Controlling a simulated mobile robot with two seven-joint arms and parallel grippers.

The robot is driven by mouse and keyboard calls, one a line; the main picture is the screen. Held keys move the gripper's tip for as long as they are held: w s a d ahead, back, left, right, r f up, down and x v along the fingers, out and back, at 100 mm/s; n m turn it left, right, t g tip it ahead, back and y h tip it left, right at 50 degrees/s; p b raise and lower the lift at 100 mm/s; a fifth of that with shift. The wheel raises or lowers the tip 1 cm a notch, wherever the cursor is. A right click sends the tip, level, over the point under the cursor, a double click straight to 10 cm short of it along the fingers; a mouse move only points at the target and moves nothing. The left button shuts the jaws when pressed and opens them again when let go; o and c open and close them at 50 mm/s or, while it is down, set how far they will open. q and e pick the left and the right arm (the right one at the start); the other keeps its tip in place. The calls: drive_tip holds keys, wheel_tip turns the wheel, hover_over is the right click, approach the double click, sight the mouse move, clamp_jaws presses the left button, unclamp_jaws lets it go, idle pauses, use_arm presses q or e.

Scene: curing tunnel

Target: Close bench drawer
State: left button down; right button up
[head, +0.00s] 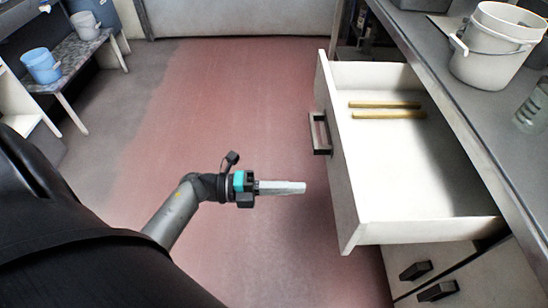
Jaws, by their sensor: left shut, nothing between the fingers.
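The bench drawer (375,232) is white and stands pulled out from under the grey benchtop on the right. Its dark handle (319,134) is on the front panel, which faces left. Two yellowish rods (388,115) lie inside the drawer. My left gripper (303,187) is shut and empty. It points right, to the left of the drawer front and nearer than the handle, with a gap between its fingertips and the panel. My right gripper is not in view.
The benchtop (462,100) holds a white bucket (492,50) and a clear jar (533,108). Cabinet fronts with dark handles (416,270) are below the drawer. A low bench (70,58) with a blue bucket (42,66) stands far left. The reddish floor (230,100) is clear.

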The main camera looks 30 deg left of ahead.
sight(338, 188)
use_arm(q)
drive_tip(key=b+x, duration=0.1)
drive_tip(key=x, duration=0.6)
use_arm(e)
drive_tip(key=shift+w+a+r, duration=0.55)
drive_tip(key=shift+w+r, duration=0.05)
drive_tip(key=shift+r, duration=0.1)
